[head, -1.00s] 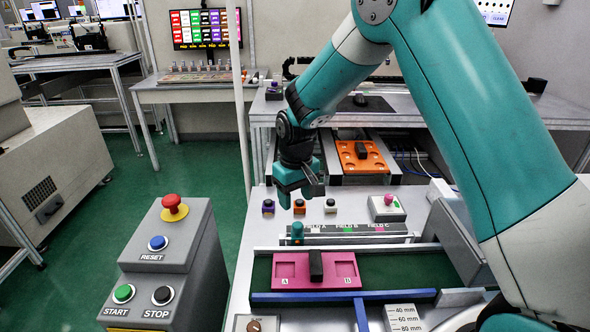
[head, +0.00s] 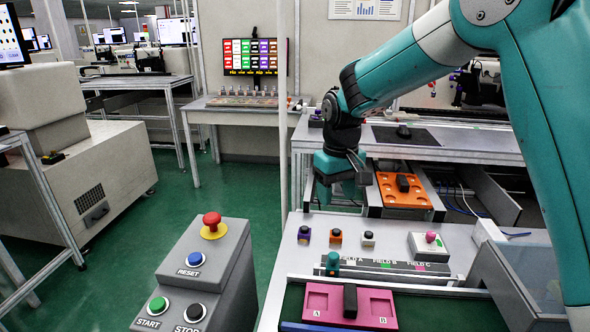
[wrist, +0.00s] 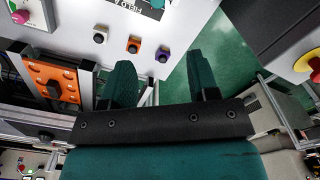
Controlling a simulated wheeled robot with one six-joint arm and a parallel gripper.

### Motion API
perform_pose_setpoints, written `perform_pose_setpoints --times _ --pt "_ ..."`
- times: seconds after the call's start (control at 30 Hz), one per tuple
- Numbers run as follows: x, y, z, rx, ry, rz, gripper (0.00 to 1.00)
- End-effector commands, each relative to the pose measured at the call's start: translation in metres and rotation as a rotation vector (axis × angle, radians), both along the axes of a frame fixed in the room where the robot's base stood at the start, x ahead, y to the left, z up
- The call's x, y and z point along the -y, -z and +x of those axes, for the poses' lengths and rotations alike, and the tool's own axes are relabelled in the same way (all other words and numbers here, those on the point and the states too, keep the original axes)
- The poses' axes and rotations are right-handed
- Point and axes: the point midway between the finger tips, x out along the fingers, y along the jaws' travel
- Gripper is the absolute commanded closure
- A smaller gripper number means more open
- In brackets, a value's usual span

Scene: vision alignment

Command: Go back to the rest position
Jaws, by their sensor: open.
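My gripper (head: 342,180) hangs at the end of my teal arm, above the back left edge of the white work table in the head view. In the wrist view its two teal fingers (wrist: 163,88) stand wide apart with nothing between them. The small knobs (head: 336,237) on the table stand in front of it, apart from the fingers. The fingertips are partly hidden behind the wrist in the head view.
A pink tray (head: 378,306) with a black block (head: 350,301) lies at the front of the table. An orange holed tray (head: 404,197) sits behind. A grey button console (head: 228,252) stands at left. Green floor (head: 150,230) is open beyond it.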

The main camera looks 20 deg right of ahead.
Motion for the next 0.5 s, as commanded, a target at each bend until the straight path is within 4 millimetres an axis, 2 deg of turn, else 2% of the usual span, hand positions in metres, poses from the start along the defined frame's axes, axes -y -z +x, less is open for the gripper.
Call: perform_pose_setpoints --times 0.13,0.23,0.37,0.4,0.5 --pt "-0.006 -0.009 -0.012 0.007 -0.023 0.016 0.45" --pt "-0.021 -0.028 -0.044 0.024 -0.08 0.055 0.45" --pt "-0.047 -0.053 -0.114 0.049 -0.191 0.141 0.45" --pt "-0.054 -0.059 -0.138 0.054 -0.225 0.17 0.45" --pt "-0.069 -0.067 -0.195 0.067 -0.304 0.238 0.45"
